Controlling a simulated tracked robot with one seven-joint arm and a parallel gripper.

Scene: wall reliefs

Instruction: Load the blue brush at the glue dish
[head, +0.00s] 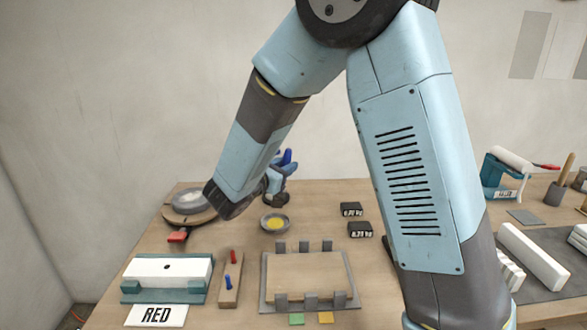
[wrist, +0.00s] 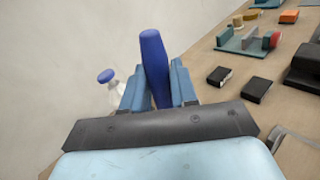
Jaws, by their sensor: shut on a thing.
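My gripper (head: 278,188) is shut on the blue brush, whose thick blue handle (wrist: 154,62) stands up between the fingers in the wrist view. The handle top also shows in the head view (head: 287,157). The brush's lower end is hidden. A small grey dish with yellow contents (head: 274,223) sits on the table just below my gripper in the head view. A wider shallow dish with pale contents (head: 187,199) sits on a round base at the left, partly behind my arm. I cannot tell which one holds glue.
A wooden block (head: 231,292) with red and blue pegs, a white block in a teal holder (head: 150,270), a RED card (head: 156,316) and a framed board (head: 307,275) lie in front. Two black blocks (head: 351,209) stand right. A blue-capped bottle (wrist: 108,78) shows beside my gripper.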

